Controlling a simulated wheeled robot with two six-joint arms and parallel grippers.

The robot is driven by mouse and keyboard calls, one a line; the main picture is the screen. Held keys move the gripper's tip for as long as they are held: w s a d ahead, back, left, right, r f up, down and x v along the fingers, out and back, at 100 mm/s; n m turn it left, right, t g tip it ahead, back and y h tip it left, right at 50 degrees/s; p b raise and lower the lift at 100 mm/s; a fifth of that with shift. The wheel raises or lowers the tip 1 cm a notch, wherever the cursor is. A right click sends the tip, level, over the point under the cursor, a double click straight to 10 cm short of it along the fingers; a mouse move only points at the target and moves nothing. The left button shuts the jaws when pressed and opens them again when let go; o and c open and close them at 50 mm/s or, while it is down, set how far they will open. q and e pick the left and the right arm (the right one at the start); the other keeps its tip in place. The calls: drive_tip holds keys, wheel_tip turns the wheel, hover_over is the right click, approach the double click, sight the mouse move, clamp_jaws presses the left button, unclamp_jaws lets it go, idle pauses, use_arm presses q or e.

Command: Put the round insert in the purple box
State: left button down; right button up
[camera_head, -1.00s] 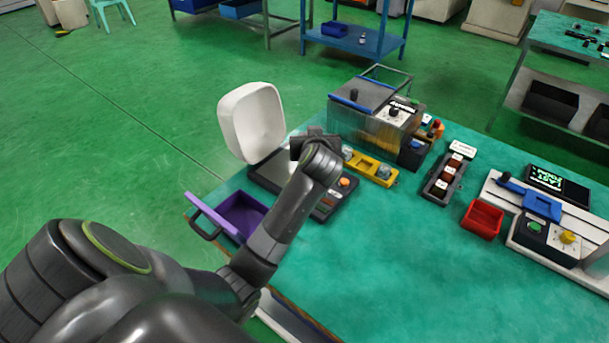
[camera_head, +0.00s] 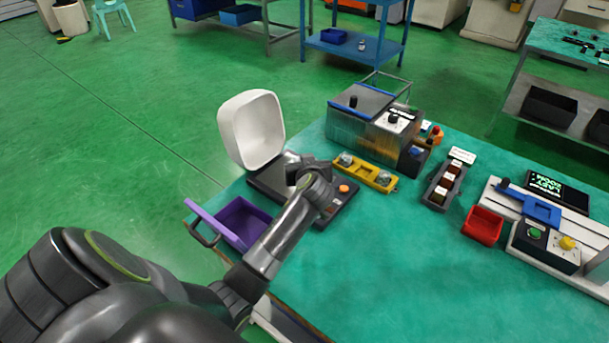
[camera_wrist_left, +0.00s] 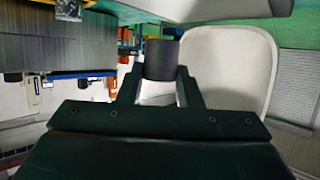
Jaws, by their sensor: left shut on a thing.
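The purple box (camera_head: 236,224) stands at the table's left corner, open at the top, with a black handle on its left side. My left gripper (camera_head: 297,168) is over the black device, beyond and to the right of the box. In the left wrist view its fingers (camera_wrist_left: 160,82) are shut on a dark round cylinder (camera_wrist_left: 161,58), which I take as the round insert. The arm hides the cylinder in the head view. My right gripper is not in view.
A red bin (camera_head: 482,226) stands further right. The table's front middle is clear.

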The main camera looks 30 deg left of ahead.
use_arm(q)
drive_tip(key=shift+f, duration=2.25)
drive_tip(key=shift+f, duration=0.1)
drive_tip(key=c, duration=1.5)
unclamp_jaws()
drive_tip(key=shift+f, duration=0.15)
drive_tip(key=o, duration=0.5)
